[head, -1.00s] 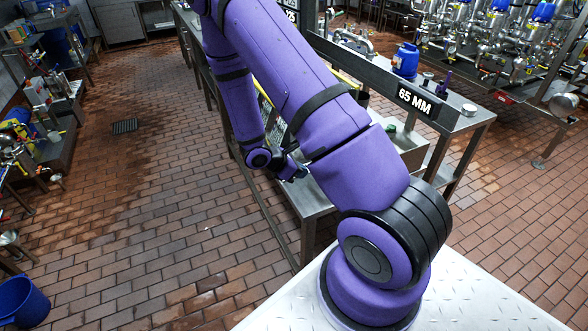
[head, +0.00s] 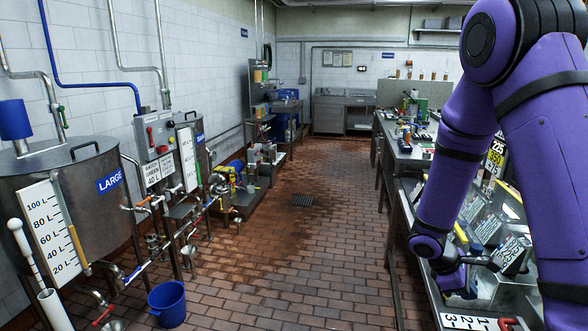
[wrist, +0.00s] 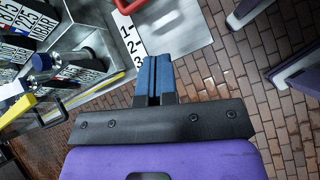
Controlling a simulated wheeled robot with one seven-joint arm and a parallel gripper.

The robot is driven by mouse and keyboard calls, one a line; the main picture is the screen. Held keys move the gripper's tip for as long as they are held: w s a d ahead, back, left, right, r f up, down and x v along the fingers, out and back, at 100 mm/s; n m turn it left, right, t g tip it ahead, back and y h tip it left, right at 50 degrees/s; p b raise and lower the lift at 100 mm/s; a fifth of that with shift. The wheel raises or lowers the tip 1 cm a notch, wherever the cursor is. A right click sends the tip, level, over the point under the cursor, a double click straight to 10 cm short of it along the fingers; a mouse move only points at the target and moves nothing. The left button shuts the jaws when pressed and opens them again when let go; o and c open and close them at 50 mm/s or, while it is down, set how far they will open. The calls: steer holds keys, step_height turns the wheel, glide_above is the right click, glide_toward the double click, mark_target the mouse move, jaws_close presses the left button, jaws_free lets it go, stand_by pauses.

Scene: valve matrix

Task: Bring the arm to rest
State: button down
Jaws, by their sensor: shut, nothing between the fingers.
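My purple arm is bent on the right of the head view, its upper link high and its forearm hanging down. My gripper (head: 488,262) is at the forearm's lower end, over the steel bench (head: 393,240). In the wrist view my gripper (wrist: 153,72) shows two blue fingers pressed together with nothing between them. A bench panel marked 1-2-3 (wrist: 137,40) lies beyond the fingertips, with a red handle (wrist: 128,5) beside it. I cannot tell the exact gap between fingertips and bench.
A large steel tank (head: 85,195) and pipework stand at the left. A blue bucket (head: 167,303) is on the floor. The brick aisle (head: 290,240) between them and the bench is open. Label plates (head: 512,252) stand on the bench near my gripper.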

steer(key=s+a+r+m+t+y, duration=0.2)
steer(key=s+r, duration=0.4)
steer(key=r, duration=0.4)
steer(key=s+a+r+m+t+y, duration=0.3)
steer(key=s+a+r+m, duration=0.2)
steer(key=r, duration=0.5)
steer(key=s+a+r+m+t+y, duration=0.2)
steer(key=s+a+r+m+t, duration=0.1)
steer(key=s+a+r, duration=0.4)
step_height(320, 180, up, 3)
steer(key=shift+s+r+y, duration=0.15)
steer(key=shift+s+y, duration=0.15)
steer(key=shift+y, duration=0.1)
